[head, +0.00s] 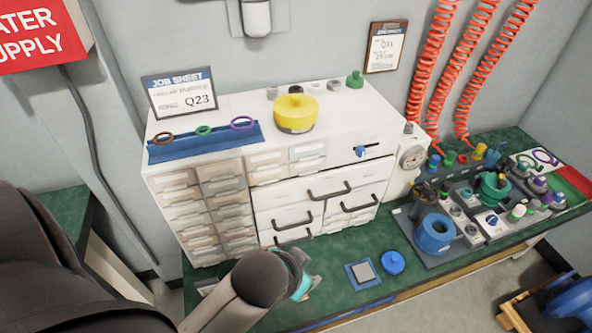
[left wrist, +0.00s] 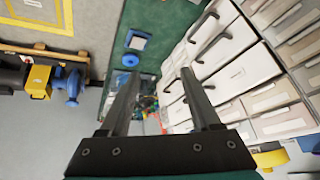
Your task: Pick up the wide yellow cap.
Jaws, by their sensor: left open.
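A yellow piece (left wrist: 270,158) at the lower right of the left wrist view looks like the same cap, partly cut off. My left gripper (left wrist: 158,75) is open, with nothing between its fingers. In the head view my left arm is low in front of the drawers, below the cap and apart from it; its fingertips are hard to make out there. My right gripper is not in view.
The white drawer cabinet (head: 275,215) has protruding handles. Coloured rings lie on a blue mat (head: 205,142), left of the cap. Small knobs and a green cap (head: 355,80) stand behind it. A blue cap (head: 392,262) is on the green bench. Fittings crowd the right.

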